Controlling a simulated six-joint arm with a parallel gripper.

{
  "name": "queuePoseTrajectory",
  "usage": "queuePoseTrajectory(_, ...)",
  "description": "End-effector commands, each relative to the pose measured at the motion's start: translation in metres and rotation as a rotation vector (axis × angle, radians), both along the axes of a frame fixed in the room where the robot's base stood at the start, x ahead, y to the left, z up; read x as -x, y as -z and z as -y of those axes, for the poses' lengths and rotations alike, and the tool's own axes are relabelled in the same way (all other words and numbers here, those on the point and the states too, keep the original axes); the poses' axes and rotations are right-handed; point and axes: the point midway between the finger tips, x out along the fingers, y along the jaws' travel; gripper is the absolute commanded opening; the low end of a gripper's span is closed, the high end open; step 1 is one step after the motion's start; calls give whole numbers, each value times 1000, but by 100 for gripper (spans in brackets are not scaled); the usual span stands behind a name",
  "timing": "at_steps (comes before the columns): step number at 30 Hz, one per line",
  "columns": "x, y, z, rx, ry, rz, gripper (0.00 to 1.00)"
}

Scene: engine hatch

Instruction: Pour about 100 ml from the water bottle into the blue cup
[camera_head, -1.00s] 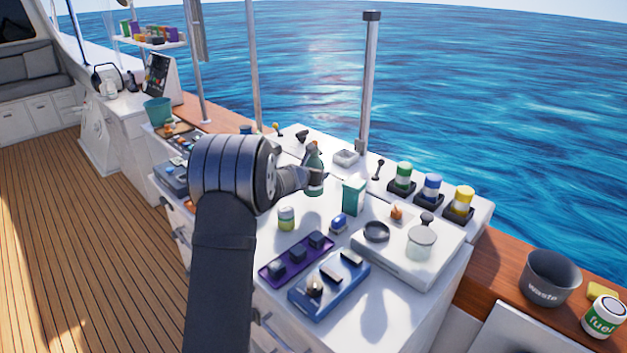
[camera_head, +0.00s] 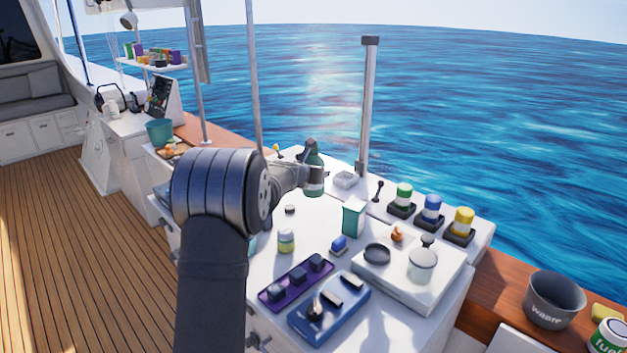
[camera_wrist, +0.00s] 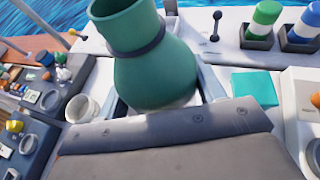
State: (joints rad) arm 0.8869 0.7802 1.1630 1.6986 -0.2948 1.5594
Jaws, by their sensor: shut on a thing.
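A green bottle (camera_head: 314,157) with a pale label is held upright or nearly so above the back of the white counter. My gripper (camera_head: 302,178) is shut on it. In the wrist view the bottle (camera_wrist: 155,70) fills the upper middle, with a dark ring at its neck, and my gripper (camera_wrist: 160,105) is around its lower part. I cannot make out a blue cup for certain. A teal sliver (camera_head: 253,243) shows beside my arm in the head view, mostly hidden. A pale cup (camera_wrist: 82,108) stands left of the bottle in the wrist view.
A teal-and-white carton (camera_head: 353,216), a jar (camera_head: 286,240) and a small blue item (camera_head: 338,245) stand on the counter (camera_head: 330,270). A purple tray (camera_head: 297,281) and a blue tray (camera_head: 330,308) lie in front. A stove-like unit (camera_head: 405,278) is at right; a post (camera_head: 368,110) rises behind.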

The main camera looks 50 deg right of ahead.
Motion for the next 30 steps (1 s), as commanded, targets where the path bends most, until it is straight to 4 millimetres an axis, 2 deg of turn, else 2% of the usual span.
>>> queuePoseTrajectory(6, 0, -22, 0, 2, -1, 2, 30)
queuePoseTrajectory(12, 0, -32, 0, 2, -1, 1, 30)
queuePoseTrajectory(23, 0, -31, 0, 1, -1, 1, 30)
queuePoseTrajectory(30, 0, -16, 0, 0, -1, -2, 30)
